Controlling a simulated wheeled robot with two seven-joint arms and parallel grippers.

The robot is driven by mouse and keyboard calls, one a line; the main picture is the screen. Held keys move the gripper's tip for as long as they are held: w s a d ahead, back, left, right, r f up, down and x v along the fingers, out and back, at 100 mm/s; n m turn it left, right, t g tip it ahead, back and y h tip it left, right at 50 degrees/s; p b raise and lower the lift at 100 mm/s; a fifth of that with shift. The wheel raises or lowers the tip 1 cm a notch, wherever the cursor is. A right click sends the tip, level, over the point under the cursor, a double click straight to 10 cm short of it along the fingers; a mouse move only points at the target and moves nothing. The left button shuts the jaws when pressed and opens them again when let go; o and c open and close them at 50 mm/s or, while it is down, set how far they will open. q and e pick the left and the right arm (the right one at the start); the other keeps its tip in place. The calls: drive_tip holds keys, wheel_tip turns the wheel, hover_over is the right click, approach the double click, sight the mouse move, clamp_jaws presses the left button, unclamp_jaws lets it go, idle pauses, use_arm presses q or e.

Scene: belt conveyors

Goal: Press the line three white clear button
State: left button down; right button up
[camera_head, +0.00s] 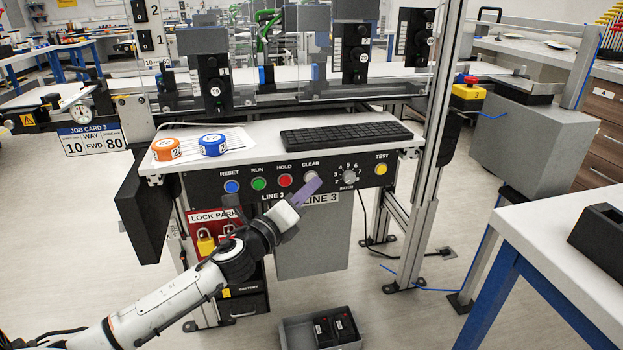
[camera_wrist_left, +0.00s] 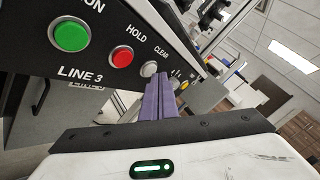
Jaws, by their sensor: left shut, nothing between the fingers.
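The white CLEAR button (camera_head: 310,176) is on the black LINE 3 panel (camera_head: 330,173), right of the red HOLD button (camera_head: 284,180). It is partly covered by my left gripper's fingers in the head view. My left gripper (camera_head: 316,183) is shut and empty, its purple fingers pointing up at the panel. In the left wrist view the white button (camera_wrist_left: 149,69) shows just beyond and left of the fingertips (camera_wrist_left: 161,82). I cannot tell whether they touch it. My right gripper is not in view.
The panel also has a blue RESET button (camera_head: 232,186), green RUN button (camera_head: 258,183), batch knob (camera_head: 349,177) and yellow TEST button (camera_head: 381,169). A keyboard (camera_head: 346,134) and orange and blue rolls lie on the shelf above. A grey bin (camera_head: 296,334) stands on the floor.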

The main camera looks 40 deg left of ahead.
use_arm(q)
drive_tip(key=shift+w+a, duration=0.25)
drive_tip(key=shift+a, duration=0.05)
idle(0.8)
drive_tip(key=shift+s+d, duration=0.55)
drive_tip(key=shift+d, duration=0.05)
drive_tip(key=s+d+p, duration=0.1)
drive_tip(key=s+d, duration=0.2)
drive_tip(key=d, duration=0.1)
drive_tip(key=shift+s, duration=0.15)
idle(0.3)
drive_tip(key=shift+a, duration=0.1)
idle(0.7)
